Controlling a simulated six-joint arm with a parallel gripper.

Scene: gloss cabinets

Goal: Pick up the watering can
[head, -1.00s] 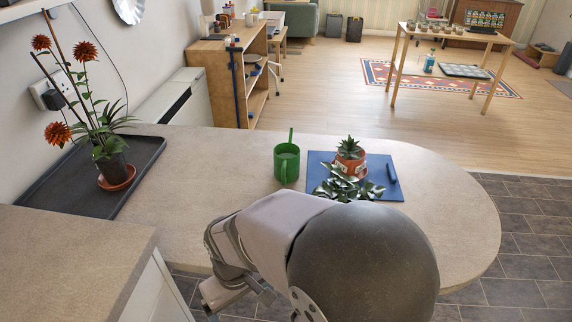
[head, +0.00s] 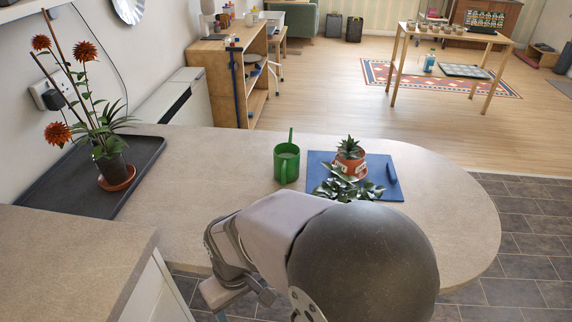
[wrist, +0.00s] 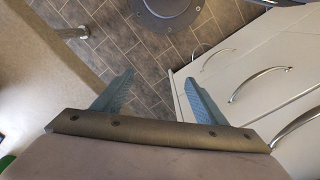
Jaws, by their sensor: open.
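The green watering can (head: 286,163) stands upright on the counter, left of a blue mat, with its thin spout pointing up. My gripper (wrist: 160,95) is open and empty in the wrist view, its two fingers spread above the dark tiled floor beside white drawers. In the head view part of my gripper shows low, at the near edge of the counter, well short of the watering can. A green bit at the lower left edge of the wrist view is too small to identify.
A blue mat (head: 394,181) holds a potted succulent (head: 350,158) and a leafy plant (head: 343,184), right of the can. A dark tray (head: 135,165) with a flowering plant (head: 112,160) lies at the left. The counter (head: 220,165) between tray and can is clear.

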